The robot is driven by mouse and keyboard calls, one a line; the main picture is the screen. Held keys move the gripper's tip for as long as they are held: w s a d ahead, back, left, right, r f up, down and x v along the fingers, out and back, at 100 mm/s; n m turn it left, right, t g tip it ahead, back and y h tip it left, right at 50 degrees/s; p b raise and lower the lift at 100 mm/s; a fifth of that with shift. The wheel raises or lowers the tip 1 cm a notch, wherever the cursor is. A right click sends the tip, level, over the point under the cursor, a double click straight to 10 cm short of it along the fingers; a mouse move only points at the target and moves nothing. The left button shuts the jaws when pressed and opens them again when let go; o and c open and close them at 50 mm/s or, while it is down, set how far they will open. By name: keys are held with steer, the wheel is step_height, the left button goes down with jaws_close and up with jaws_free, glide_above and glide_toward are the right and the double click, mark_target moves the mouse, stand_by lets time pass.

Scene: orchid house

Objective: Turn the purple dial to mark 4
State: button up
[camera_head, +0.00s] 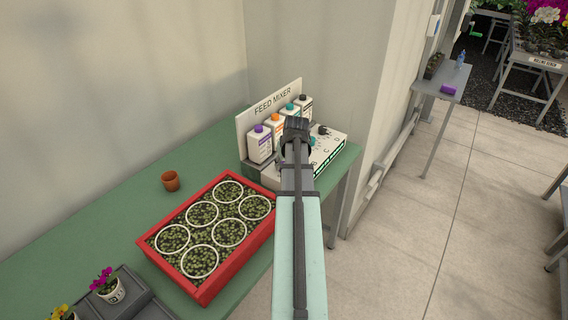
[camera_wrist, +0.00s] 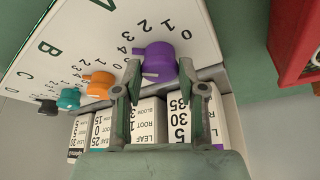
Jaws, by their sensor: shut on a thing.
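The purple dial (camera_wrist: 160,62) sits on the white panel of the feed mixer (camera_wrist: 80,30), beside printed marks 0 to 4. A small nub on its left side lies close to mark 4. My gripper (camera_wrist: 158,75) has one finger on each side of this dial and is shut on it. In the head view my gripper (camera_head: 297,128) is over the mixer and hides the purple dial. The feed mixer sign (camera_head: 272,98) stands behind it.
Orange (camera_wrist: 98,84), teal (camera_wrist: 69,98) and black (camera_wrist: 47,107) dials sit in a row beside the purple one. Labelled bottles (camera_head: 260,146) stand along the mixer's back. A red crate (camera_head: 207,290) of plants and a clay pot (camera_head: 171,181) are on the green bench (camera_head: 120,205).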

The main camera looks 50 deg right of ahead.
steer(key=shift+f, duration=0.1)
stand_by(0.3)
steer(key=o, duration=1.1)
steer(key=v, duration=1.2)
steer(key=shift+f, duration=0.1)
steer(key=x, duration=1.1)
steer(key=shift+w+d+f, duration=0.15)
steer(key=shift+f, duration=0.15)
